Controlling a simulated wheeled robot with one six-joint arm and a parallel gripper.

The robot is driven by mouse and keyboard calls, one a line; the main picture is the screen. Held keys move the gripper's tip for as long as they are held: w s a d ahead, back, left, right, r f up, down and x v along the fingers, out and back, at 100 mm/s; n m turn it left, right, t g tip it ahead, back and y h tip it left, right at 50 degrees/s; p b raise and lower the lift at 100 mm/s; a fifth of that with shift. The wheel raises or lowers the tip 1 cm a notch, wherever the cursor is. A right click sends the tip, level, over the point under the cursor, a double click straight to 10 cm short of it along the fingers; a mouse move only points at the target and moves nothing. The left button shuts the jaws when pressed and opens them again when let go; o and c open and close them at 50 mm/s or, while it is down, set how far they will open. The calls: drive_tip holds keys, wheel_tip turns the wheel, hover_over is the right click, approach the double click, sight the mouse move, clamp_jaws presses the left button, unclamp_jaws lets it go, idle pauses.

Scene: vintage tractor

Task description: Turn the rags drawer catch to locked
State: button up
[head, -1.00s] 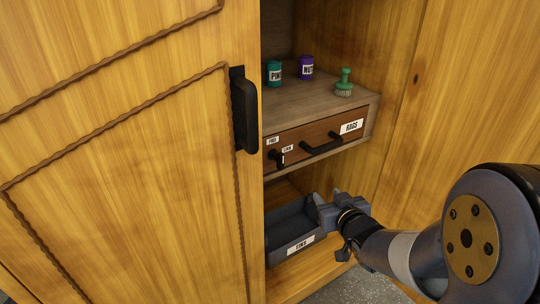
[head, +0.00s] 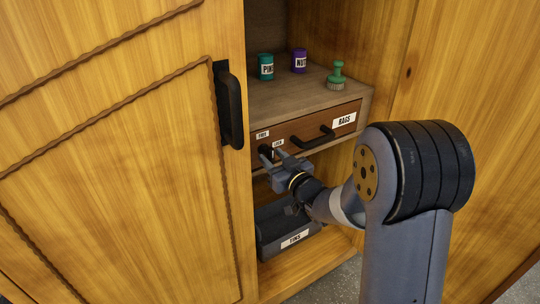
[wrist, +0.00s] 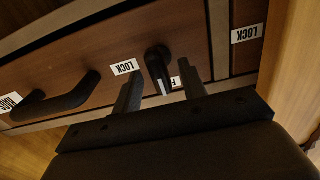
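The rags drawer (head: 300,130) is shut, with a black bar handle (head: 313,139) and a RAGS label (head: 344,120). Its catch (wrist: 155,66) is a black lever on a round boss. The lever's white-marked tip lies beside a label starting with F (wrist: 176,82), partly hidden by a finger; the head view shows it as FREE (head: 262,134). The LOCK label (wrist: 124,67) is on the catch's other side. My gripper (head: 273,158) is open at the drawer front. In the wrist view its fingers stand either side of the lever; contact cannot be told.
A grey bin (head: 280,243) stands below the drawer. A teal tin (head: 265,67), a purple tin (head: 298,61) and a green brush (head: 337,77) stand on top. The cabinet door (head: 120,150) is at left. Another LOCK label (wrist: 247,33) shows in the wrist view.

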drive_tip(key=shift+x, duration=1)
clamp_jaws()
